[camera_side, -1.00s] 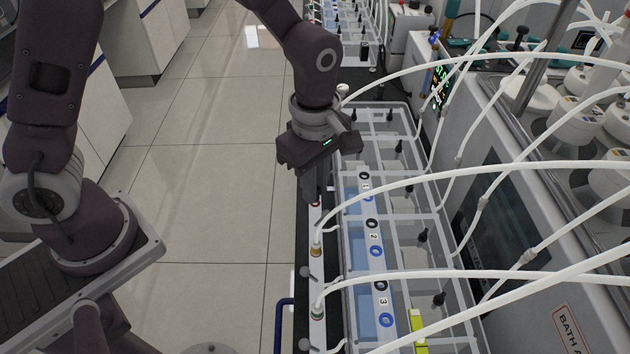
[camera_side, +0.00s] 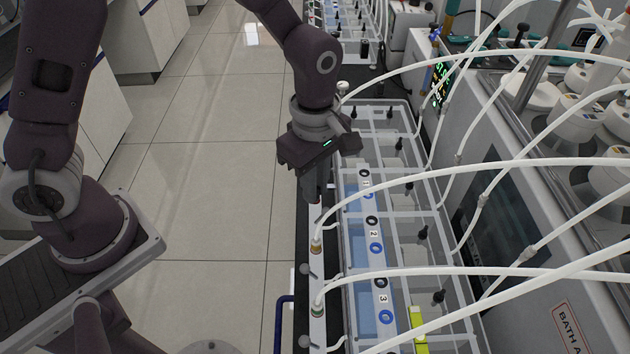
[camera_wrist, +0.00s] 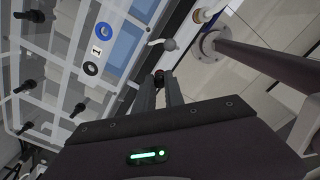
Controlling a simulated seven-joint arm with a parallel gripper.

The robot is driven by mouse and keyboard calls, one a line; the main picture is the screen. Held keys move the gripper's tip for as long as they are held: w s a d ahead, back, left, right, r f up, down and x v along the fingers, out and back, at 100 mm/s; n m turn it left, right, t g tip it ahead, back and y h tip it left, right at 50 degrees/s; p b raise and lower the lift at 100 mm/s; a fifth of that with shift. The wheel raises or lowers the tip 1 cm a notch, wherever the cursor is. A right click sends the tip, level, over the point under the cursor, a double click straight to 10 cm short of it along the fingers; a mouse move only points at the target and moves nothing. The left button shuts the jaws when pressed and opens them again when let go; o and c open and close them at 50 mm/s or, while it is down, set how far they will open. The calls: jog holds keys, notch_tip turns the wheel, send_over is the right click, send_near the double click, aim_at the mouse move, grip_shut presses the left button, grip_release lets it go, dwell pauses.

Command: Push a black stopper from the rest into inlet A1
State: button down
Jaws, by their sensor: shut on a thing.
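My gripper (camera_side: 316,197) points down over the white rail along the left edge of the bath. In the wrist view its fingers (camera_wrist: 161,80) are shut on a small dark thing (camera_wrist: 158,76), with a reddish tint, at their tips. I cannot tell whether this is a black stopper. Beside the rail, a lid labelled 1 (camera_wrist: 97,50) has a black ring (camera_wrist: 102,33) and a blue ring (camera_wrist: 90,68). I cannot read any A1 mark. Several upright black pegs stand in the clear rack, one near its middle (camera_side: 422,233) and one in the wrist view (camera_wrist: 77,110).
White tubes arch over the bath from the right, close to my gripper. A yellow fitting (camera_side: 316,247) and a green fitting (camera_side: 317,311) hold tubes on the rail. A grey round knob (camera_wrist: 170,44) sits just beyond my fingertips.

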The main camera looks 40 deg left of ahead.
jog(key=shift+f, duration=0.35)
dwell(0.3)
jog(key=c, duration=1.3)
grip_release()
jog(key=shift+c, duration=0.2)
